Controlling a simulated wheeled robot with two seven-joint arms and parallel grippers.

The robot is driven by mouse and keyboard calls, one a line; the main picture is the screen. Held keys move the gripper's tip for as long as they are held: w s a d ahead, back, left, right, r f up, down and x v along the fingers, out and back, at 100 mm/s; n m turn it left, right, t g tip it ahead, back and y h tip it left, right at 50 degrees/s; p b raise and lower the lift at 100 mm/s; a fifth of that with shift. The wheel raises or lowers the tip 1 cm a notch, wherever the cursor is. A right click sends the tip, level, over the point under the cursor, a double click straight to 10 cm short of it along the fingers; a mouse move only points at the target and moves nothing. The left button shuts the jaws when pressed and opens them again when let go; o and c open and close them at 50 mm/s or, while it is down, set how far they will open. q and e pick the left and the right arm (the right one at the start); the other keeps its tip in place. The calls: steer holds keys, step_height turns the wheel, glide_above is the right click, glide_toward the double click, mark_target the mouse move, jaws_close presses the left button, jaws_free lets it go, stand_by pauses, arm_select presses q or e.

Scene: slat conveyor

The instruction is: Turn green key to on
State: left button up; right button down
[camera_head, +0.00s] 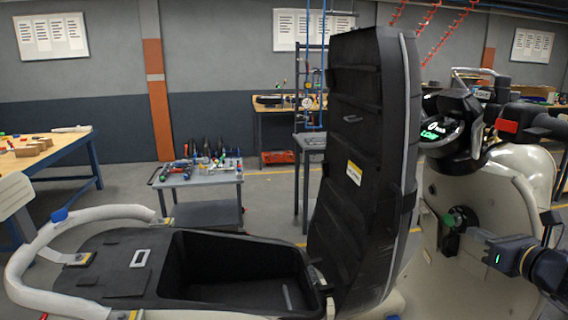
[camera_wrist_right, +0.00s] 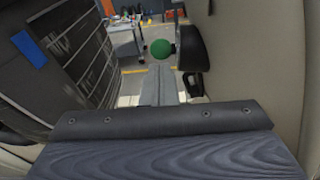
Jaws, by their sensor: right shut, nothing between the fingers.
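The green key (camera_head: 449,220) sits in a round dark lock on the cream front panel (camera_head: 480,285) of a scooter, right of the raised black seat (camera_head: 365,150). In the right wrist view the green key (camera_wrist_right: 160,49) shows as a round knob just beyond the fingertips, beside a black part. My right gripper (camera_head: 472,240) comes in from the right, close to the key. Its fingers (camera_wrist_right: 160,85) are shut with nothing between them. I cannot tell whether they touch the key. My left gripper is not in view.
The dashboard (camera_head: 440,132) with a lit green display and the handlebar stand above the key. The open storage bin (camera_head: 240,270) lies left of the seat. A tool cart (camera_head: 200,180) and workbenches stand behind, with clear floor between.

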steer(key=shift+p+v, duration=0.3)
steer(key=shift+v, duration=1.5)
steer(key=shift+r, duration=0.15)
